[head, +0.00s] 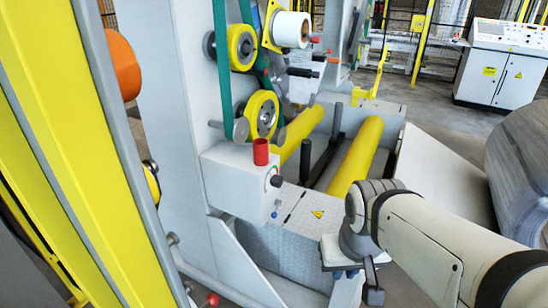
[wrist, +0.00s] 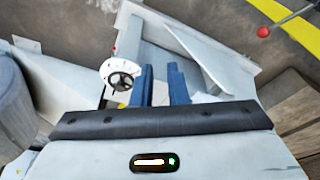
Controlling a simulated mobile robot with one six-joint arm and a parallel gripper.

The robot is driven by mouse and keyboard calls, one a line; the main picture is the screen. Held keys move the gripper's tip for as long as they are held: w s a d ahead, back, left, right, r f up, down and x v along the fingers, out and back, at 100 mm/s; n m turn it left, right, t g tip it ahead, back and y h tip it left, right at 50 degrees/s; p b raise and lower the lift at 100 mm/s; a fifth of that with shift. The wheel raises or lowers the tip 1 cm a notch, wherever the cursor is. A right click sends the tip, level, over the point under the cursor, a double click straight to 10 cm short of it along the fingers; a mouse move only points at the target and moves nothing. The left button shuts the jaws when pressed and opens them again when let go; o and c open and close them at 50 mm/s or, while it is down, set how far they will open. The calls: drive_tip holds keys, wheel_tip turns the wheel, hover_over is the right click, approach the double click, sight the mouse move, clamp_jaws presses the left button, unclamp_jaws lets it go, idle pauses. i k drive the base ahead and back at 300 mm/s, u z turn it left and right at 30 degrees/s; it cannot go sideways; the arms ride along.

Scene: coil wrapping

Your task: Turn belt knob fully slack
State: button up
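A black knob (head: 276,181) sticks out of a round dial on the side of a pale grey box with a red cylinder on top. It looks like the belt knob, but no label can be read. Green belts (head: 223,60) run over yellow rollers above the box. My gripper (head: 373,290) hangs right of and lower than the knob, clear of it and partly hidden by my own wrist. In the wrist view its two blue fingers (wrist: 162,85) stand apart with an empty gap. A white disc with a dark centre (wrist: 121,74) shows left of the fingers; I cannot tell if it is this knob.
Yellow rollers (head: 358,158) lie in the machine bed behind my arm. A large grey coil (head: 525,150) stands at the right. A control cabinet (head: 503,65) is at the back right. A red-tipped lever (head: 211,300) is low at the front. A yellow post fills the left.

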sight(276, 180)
drive_tip(key=z, duration=0.05)
drive_tip(key=k, duration=0.55)
drive_tip(key=u, duration=2.5)
drive_tip(key=k, duration=1)
drive_tip(key=z, duration=2.1)
drive_tip(key=i, duration=1)
drive_tip(key=z, duration=0.1)
